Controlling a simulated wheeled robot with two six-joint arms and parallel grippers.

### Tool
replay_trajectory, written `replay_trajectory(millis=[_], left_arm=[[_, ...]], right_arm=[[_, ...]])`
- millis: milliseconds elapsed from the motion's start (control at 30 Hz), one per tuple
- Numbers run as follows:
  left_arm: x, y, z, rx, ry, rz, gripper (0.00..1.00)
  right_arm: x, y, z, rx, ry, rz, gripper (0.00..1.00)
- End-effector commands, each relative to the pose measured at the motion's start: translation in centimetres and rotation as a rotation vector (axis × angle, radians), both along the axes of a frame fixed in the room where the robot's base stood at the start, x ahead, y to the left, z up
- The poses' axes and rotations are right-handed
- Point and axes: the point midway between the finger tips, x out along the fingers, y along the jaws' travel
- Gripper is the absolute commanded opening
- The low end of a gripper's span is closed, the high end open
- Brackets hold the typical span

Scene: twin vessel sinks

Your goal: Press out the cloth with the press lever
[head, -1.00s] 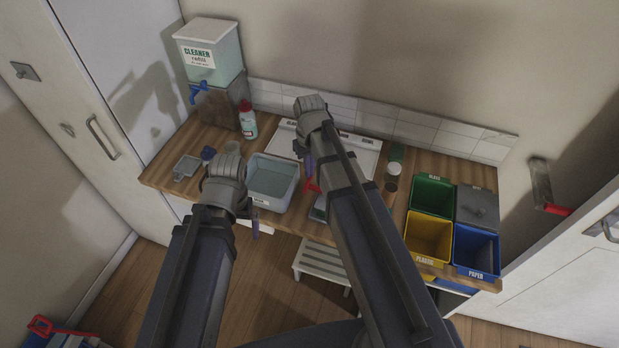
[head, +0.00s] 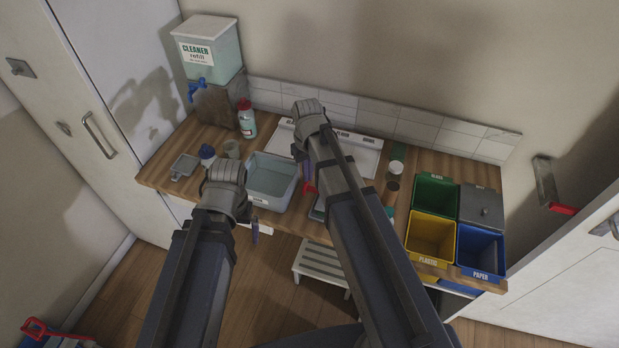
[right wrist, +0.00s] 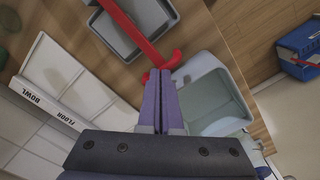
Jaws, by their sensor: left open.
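The red press lever (head: 309,188) stands at the counter's front, partly behind my right arm. In the right wrist view the lever (right wrist: 136,36) runs over a grey press tray (right wrist: 152,22) and ends in a crossbar. My right gripper (right wrist: 161,74) has its purple fingers together, tips at the crossbar; I cannot tell whether they touch it. In the head view my right gripper (head: 306,170) points down over the counter. My left gripper (head: 255,230) is open and empty by the counter's front edge, near the basin. I cannot make out the cloth; the tray is mostly hidden in the head view.
A water-filled grey basin (head: 271,181) stands left of the lever. A white labelled board (head: 362,155) lies behind. Sorting bins (head: 430,236) stand at the right, the cleaner dispenser (head: 209,48) and a red-capped bottle (head: 246,120) at the left. A slatted stool (head: 320,262) is below.

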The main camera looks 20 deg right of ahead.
Motion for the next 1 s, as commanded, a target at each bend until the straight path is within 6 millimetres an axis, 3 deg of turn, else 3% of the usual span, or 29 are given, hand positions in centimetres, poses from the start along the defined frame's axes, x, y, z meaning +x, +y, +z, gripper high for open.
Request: replay_trajectory(millis=[1000], left_arm=[[0.01, 0.0, -0.78, 0.0, 0.0, 0.0, 1.0]], right_arm=[[-0.04, -0.02, -0.79, -0.001, 0.001, 0.0, 0.0]])
